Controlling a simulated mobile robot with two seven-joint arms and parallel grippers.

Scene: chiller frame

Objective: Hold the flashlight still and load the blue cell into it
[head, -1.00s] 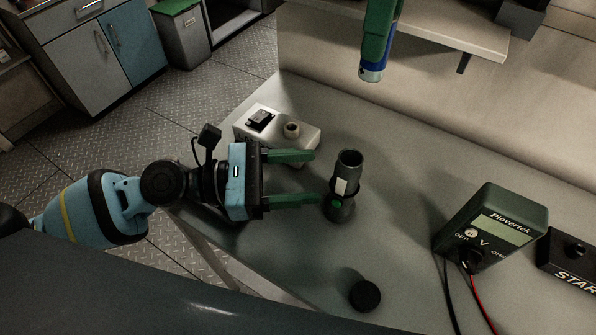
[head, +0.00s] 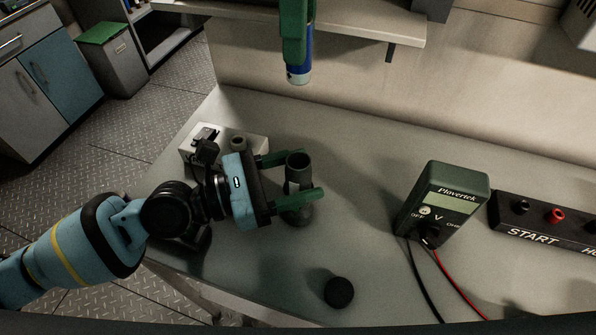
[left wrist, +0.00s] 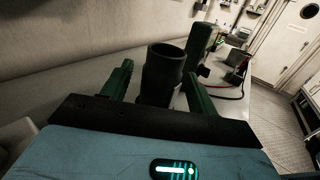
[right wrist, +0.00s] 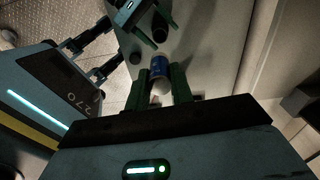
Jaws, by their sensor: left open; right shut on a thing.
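The dark flashlight body (head: 298,172) stands upright on the bench with its open end up. It also shows in the left wrist view (left wrist: 161,77). My left gripper (head: 292,176) is open, with its green fingers on either side of the flashlight; I cannot tell whether they touch it. My right gripper (right wrist: 162,85) is shut on the blue cell (right wrist: 158,64). In the head view the blue cell (head: 299,70) hangs upright, well above the bench and beyond the flashlight. A round black cap (head: 338,292) lies on the bench in front.
A white block (head: 256,133) with a black switch and a round post stands behind my left gripper. A green meter (head: 446,204) with red and black leads stands to the right, beside a black START box (head: 545,226). A shelf (head: 370,27) overhangs the back. Bench between flashlight and meter is clear.

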